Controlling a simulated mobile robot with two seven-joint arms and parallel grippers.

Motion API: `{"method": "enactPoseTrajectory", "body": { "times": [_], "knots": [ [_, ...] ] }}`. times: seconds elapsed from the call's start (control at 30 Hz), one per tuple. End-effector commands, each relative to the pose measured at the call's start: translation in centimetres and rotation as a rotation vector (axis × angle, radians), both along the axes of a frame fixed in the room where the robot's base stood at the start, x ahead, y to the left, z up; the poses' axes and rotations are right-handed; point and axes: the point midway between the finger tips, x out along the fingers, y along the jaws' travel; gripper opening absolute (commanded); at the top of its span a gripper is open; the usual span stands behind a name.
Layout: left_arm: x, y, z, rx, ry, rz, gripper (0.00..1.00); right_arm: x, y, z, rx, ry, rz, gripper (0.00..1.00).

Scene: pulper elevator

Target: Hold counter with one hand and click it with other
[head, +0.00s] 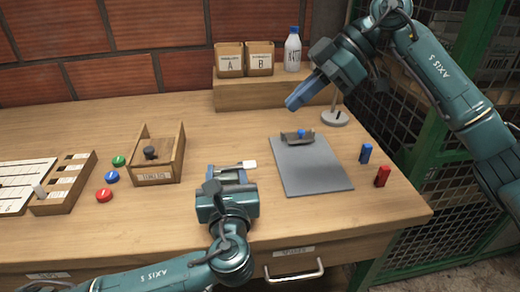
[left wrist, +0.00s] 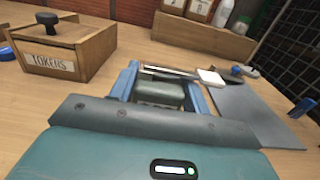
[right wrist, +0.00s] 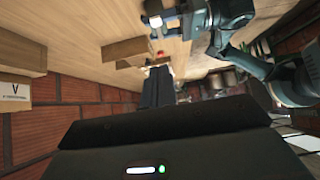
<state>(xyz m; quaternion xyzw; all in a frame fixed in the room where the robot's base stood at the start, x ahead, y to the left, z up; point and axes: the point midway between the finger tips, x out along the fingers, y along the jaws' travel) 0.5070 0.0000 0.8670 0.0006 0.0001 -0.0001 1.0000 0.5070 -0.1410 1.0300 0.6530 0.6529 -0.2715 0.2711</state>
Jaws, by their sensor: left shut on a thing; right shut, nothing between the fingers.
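My left gripper (head: 231,178) is shut on the counter, low over the table between the tokens box and the clipboard. In the left wrist view the counter (left wrist: 158,93) is a grey metallic body between the blue fingers (left wrist: 160,92), with a thin arm ending in a white tab (left wrist: 211,77) to the right. The white tab also shows in the head view (head: 249,164). The fingers hide part of the counter. My right gripper (head: 292,104) is shut and empty, raised above the back of the table, up and right of the counter, well apart from it.
The wooden tokens box (head: 155,178) with a dark knob stands left of the counter. A grey clipboard (head: 315,172) lies to the right, with blue (head: 365,153) and red (head: 382,176) pieces beyond. Bins A and B (head: 230,60) and a bottle (head: 292,52) stand behind on a raised shelf.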

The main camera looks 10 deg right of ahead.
Motion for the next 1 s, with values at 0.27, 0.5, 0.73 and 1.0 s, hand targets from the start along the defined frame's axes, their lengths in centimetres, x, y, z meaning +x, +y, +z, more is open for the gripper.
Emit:
{"method": "enactPoseTrajectory", "body": {
  "times": [0.27, 0.5, 0.73, 1.0],
  "knots": [
    [0.0, 0.0, 0.0, 0.000, 0.001, 0.000, 0.23, 0.0, 0.0, 0.0, 0.000, 0.000, -0.001, 0.00],
    [0.0, 0.0, -0.1, 0.000, 0.001, 0.000, 0.23, -0.1, 1.4, -1.4, 0.000, 0.001, 0.004, 0.00],
    [0.0, 0.0, 0.0, 0.000, 0.001, 0.000, 0.23, -0.1, 4.8, -4.8, 0.000, 0.002, 0.005, 0.00],
    [0.0, 0.0, 0.0, 0.000, 0.001, 0.000, 0.23, 0.0, 7.1, -9.0, 0.000, 0.003, -0.001, 0.00]
  ]
}}
